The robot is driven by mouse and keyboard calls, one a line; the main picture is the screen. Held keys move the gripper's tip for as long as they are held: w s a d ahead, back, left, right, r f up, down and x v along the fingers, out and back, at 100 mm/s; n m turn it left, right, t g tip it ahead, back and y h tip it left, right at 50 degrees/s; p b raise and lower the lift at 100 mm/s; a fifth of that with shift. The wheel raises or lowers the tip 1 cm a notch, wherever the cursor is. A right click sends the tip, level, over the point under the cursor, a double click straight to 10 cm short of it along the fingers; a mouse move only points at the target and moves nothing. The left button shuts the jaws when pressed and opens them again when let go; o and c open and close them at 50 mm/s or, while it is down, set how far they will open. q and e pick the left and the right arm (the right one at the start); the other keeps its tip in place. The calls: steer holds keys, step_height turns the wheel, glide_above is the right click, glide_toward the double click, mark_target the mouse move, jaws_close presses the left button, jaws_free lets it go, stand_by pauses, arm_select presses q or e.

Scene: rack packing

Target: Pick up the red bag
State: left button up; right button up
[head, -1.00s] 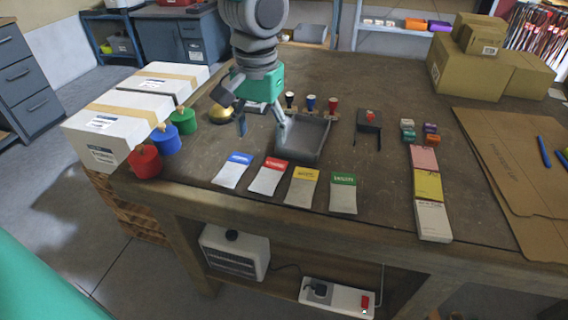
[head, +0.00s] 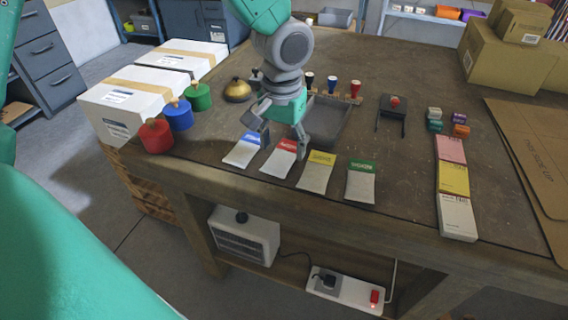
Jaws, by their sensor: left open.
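The red bag (head: 279,161) is a flat white packet with a red top band, lying near the table's front edge. It lies between a blue-topped bag (head: 243,151) and a yellow-topped bag (head: 316,172). A green-topped bag (head: 361,182) lies further right. My left gripper (head: 284,150) is open and points down over the red bag's upper end, one finger on each side in the picture. Nothing is held. I cannot tell whether the fingers touch the bag. My right gripper is out of view.
A dark grey tray (head: 338,135) and several stamps (head: 331,85) stand just behind the gripper. Red, blue and green cylinders (head: 179,115) and white boxes (head: 112,112) are at left. Pink, yellow and white pads (head: 453,178) lie to the right. A brass bell (head: 237,90) stands behind.

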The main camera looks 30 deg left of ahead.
mark_target(282, 158)
arm_select(q)
steer(key=f, duration=0.1)
steer(key=a+f+b, duration=0.1)
steer(key=f, duration=0.1)
steer(key=shift+f, duration=0.2)
steer(key=shift+a+f, duration=0.2)
steer(key=shift+f, duration=0.1)
steer(key=shift+d+r, duration=0.1)
steer(key=shift+d, duration=0.05)
steer(key=shift+d+r, duration=0.15)
steer(key=shift+d, duration=0.3)
steer(key=c, duration=0.9)
